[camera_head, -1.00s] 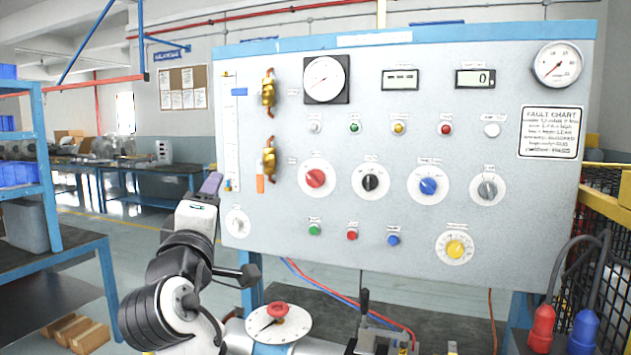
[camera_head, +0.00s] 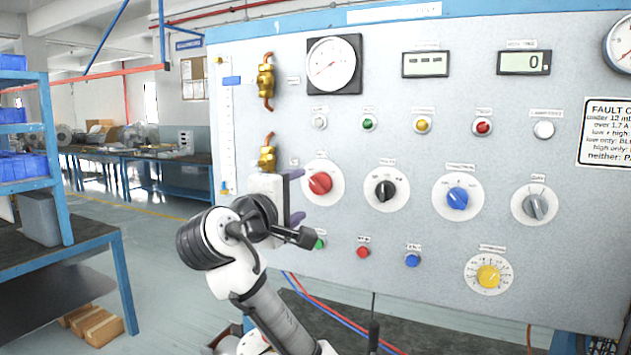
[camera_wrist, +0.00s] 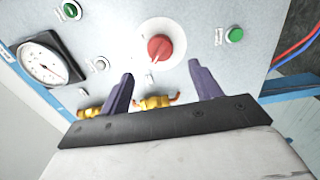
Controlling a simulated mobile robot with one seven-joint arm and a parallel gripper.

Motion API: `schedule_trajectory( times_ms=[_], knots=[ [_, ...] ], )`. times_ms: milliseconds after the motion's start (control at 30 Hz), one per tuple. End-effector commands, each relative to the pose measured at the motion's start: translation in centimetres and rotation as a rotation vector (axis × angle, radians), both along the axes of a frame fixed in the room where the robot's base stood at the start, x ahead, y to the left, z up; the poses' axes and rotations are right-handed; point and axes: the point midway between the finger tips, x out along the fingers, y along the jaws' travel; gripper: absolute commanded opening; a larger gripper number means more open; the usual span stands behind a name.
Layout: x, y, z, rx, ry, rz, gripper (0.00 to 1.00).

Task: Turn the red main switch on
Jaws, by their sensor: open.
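The red main switch (camera_head: 320,183) is a red knob on a round white dial, on the left part of the grey panel (camera_head: 400,120). In the wrist view the red knob (camera_wrist: 160,48) shows beyond the fingertips, between their lines. My gripper (camera_head: 297,197) is just left of the dial, with its two purple fingers pointing toward the panel. In the wrist view my gripper (camera_wrist: 160,76) is open and empty, apart from the knob. The knob's small label is too small to read.
Black (camera_head: 385,190), blue (camera_head: 457,197) and grey (camera_head: 535,206) knobs sit right of the red one. A green button (camera_head: 319,243) and a red button (camera_head: 363,252) sit below. Brass fittings (camera_head: 267,158) stick out at upper left. A blue shelf (camera_head: 60,180) stands at far left.

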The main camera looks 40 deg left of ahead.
Motion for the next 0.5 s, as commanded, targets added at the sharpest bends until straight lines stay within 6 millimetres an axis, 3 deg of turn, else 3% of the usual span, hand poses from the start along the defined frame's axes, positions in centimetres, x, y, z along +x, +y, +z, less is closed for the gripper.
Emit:
schedule_trajectory(
  times_ms=[200, 500],
  knots=[
    [4.6, 1.0, 0.2, -0.002, 0.004, -0.003, 0.63],
    [7.8, 1.9, 0.1, 0.001, 0.0, 0.0, 0.63]
  ],
)
